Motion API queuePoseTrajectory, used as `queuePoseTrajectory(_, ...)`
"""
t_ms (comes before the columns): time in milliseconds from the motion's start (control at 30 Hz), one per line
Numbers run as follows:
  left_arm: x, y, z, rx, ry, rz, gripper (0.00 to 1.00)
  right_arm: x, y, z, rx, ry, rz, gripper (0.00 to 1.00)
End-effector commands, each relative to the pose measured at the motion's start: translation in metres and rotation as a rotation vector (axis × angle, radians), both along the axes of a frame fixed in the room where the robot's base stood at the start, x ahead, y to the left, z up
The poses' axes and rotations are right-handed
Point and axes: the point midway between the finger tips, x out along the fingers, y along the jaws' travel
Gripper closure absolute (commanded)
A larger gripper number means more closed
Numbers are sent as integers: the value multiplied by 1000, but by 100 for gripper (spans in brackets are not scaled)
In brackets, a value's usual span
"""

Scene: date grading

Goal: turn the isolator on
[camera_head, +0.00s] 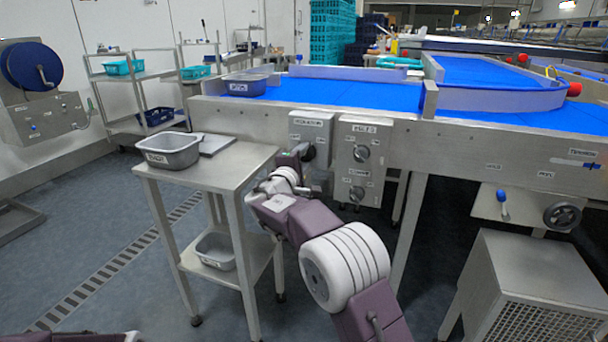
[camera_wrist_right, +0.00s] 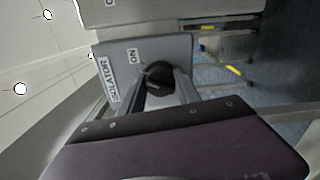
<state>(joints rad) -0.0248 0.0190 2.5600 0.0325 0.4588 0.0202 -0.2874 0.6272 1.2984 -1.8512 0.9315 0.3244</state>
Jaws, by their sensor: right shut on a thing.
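The isolator is a grey box (camera_head: 311,128) on the front of the conveyor frame, with a label along its top in the head view. In the right wrist view its face (camera_wrist_right: 115,68) shows the words ISOLATOR and ON. Its black rotary knob (camera_wrist_right: 157,75) sits between the fingers of my right gripper (camera_wrist_right: 163,88), which is shut on it. The head view also shows my right gripper (camera_head: 304,153) at the box's lower part. I cannot tell the knob's exact setting. My left gripper is not in view.
A control box with two knobs (camera_head: 361,175) stands just right of the isolator. A steel table (camera_head: 240,165) with a grey tub (camera_head: 170,150) is close on the left. The blue conveyor belt (camera_head: 340,92) runs above. A steel cabinet (camera_head: 530,290) is at lower right.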

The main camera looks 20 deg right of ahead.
Motion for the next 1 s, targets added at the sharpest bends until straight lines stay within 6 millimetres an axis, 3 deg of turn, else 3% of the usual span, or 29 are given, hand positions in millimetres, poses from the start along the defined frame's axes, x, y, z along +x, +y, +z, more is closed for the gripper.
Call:
queuePoseTrajectory(33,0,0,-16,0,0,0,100,0,0,-9,31,-21,-1,100)
queuePoseTrajectory(100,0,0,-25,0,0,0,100,0,0,-8,75,-51,-1,100)
queuePoseTrajectory(400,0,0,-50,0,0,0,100,0,0,-5,216,-143,-1,100)
queuePoseTrajectory(1000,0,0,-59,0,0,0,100,0,0,-3,282,-186,-2,100)
